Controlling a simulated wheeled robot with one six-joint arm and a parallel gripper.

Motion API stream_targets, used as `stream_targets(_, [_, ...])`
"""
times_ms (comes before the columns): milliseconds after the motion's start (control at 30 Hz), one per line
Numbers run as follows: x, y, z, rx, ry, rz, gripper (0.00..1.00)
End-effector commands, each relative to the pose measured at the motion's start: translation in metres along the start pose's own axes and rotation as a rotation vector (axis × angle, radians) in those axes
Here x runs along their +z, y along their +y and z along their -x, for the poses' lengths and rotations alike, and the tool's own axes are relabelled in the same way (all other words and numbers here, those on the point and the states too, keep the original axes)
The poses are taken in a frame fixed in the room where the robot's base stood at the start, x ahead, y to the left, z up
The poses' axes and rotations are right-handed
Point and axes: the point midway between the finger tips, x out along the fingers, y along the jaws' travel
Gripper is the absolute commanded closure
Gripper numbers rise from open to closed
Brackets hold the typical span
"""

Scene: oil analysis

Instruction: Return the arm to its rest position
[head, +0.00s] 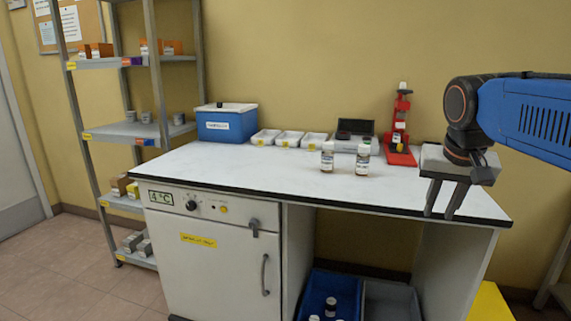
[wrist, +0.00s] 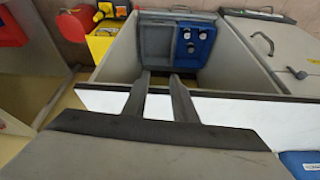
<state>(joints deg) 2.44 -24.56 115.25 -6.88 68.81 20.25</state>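My gripper (head: 443,214) hangs at the right end of the white lab table (head: 230,170), fingers pointing down, in front of or over the table's right edge. Its two fingers stand apart with nothing between them. They also show in the wrist view (wrist: 160,76), with a clear gap between the tips. My blue arm (head: 530,112) comes in from the right, well above the table top. From the head view I cannot tell the exact height of the fingertips over the table.
Two bottles (head: 327,158) (head: 362,160) stand mid-table. A red stand (head: 400,150), a small scale-like device (head: 352,145), white trays (head: 290,139) and a blue box (head: 227,125) line the back. Below are a blue bin (head: 312,290) and a grey bin (head: 390,300). A shelf (head: 115,62) stands left.

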Motion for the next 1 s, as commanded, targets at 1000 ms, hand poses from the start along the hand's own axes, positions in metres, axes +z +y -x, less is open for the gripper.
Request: stream_targets(1000, [0.219, 0.017, -0.11, -0.136, 0.036, 0.35, 0.75])
